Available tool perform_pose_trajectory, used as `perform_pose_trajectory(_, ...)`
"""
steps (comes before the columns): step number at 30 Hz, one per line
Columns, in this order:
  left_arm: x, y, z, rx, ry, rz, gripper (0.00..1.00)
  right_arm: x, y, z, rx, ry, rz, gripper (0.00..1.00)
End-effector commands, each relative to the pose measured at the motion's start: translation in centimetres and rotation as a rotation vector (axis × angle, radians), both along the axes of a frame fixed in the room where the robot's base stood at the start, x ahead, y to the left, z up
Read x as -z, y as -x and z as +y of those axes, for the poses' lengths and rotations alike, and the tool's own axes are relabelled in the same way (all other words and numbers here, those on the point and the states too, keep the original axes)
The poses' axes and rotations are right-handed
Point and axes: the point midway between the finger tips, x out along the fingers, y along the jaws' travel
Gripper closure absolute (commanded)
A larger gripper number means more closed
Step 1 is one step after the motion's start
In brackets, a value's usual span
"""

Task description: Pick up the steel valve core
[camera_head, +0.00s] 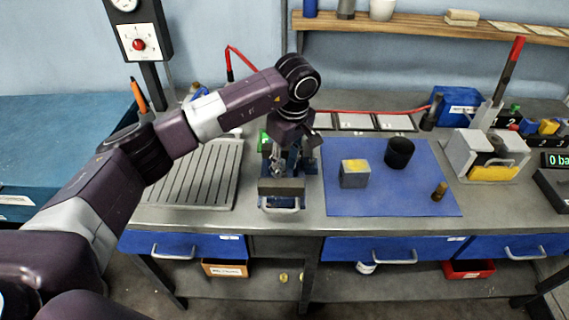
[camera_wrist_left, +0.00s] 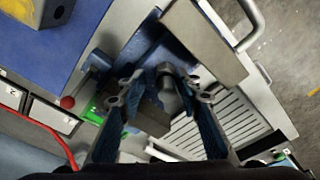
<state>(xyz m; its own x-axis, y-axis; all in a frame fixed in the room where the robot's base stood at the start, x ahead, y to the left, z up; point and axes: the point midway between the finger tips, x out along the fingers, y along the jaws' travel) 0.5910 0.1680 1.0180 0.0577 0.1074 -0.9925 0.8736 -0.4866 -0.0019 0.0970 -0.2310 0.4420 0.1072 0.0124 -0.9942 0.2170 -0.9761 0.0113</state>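The vise (camera_head: 282,186) stands at the bench's front edge, with blue sides and a grey front jaw; it also shows in the left wrist view (camera_wrist_left: 205,42). A grey metal piece (camera_wrist_left: 168,92), likely the steel valve core, stands at the vise in the left wrist view. In the head view it is largely hidden by my gripper. My left gripper (camera_head: 280,158) points down over the vise. In the left wrist view its fingers (camera_wrist_left: 160,100) are apart, one on each side of the grey piece; contact cannot be told. My right gripper is not in view.
A grooved grey tray (camera_head: 192,175) lies left of the vise. A blue mat (camera_head: 385,200) to the right carries a grey-yellow block (camera_head: 354,173), a black cup (camera_head: 399,153) and a small brass piece (camera_head: 439,191). A red hose (camera_head: 370,111) runs behind.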

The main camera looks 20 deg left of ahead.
Motion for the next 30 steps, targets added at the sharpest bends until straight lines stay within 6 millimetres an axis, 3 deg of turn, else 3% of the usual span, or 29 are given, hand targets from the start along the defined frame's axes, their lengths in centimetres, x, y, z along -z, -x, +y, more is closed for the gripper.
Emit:
perform_pose_trajectory(4, 1.2, 0.0, 0.2, -0.001, 0.000, 0.001, 0.70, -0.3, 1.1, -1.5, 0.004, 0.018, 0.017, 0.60)
perform_pose_trajectory(10, 1.1, -0.1, 0.2, -0.002, -0.001, -0.003, 0.71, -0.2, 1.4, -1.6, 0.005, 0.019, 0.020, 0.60)
perform_pose_trajectory(18, 1.0, -0.2, 0.2, -0.003, 0.000, -0.004, 1.00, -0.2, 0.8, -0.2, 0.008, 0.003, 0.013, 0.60)
perform_pose_trajectory(30, 0.4, -0.2, 0.1, -0.002, 0.001, -0.006, 1.00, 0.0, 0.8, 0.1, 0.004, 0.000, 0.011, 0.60)
